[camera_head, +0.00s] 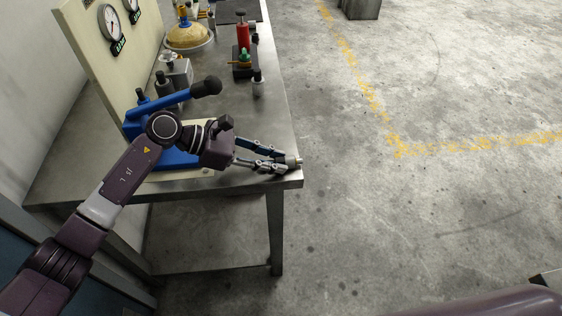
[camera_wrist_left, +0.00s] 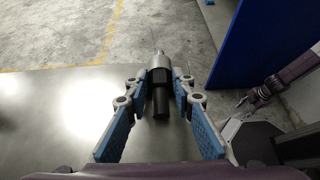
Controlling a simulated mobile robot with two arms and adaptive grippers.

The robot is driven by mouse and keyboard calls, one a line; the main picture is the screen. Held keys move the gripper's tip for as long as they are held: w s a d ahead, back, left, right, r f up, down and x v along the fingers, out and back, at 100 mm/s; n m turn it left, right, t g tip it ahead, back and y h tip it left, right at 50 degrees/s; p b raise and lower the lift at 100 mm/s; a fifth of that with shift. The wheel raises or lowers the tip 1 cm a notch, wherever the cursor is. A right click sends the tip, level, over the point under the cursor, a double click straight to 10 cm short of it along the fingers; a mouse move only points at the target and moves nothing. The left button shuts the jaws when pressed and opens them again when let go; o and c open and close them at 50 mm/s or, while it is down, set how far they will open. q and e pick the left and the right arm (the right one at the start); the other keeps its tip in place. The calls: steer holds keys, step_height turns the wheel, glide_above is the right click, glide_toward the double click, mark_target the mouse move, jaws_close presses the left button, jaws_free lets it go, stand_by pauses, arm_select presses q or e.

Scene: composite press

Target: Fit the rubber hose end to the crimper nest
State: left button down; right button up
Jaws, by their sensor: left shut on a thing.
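My left gripper (camera_head: 280,163) is at the front right corner of the steel bench. It is shut on the rubber hose end (camera_wrist_left: 161,98), a short black cylinder with a grey metal fitting. In the left wrist view my left gripper (camera_wrist_left: 160,84) has its blue-padded fingers on both sides of it. The metal tip points away from the wrist. In the head view a small part of the hose end (camera_head: 295,161) shows at the fingertips. A blue lever press (camera_head: 175,158), probably the crimper, stands behind my left arm. Its nest is hidden.
The steel bench (camera_head: 284,128) has a clear strip along its right edge. Open concrete floor lies right.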

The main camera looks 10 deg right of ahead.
arm_select(q)
steer(key=shift+r, duration=0.5)
stand_by(0.6)
steer(key=shift+r, duration=0.1)
steer(key=shift+r+p, duration=1)
steer(key=shift+r, duration=1.35)
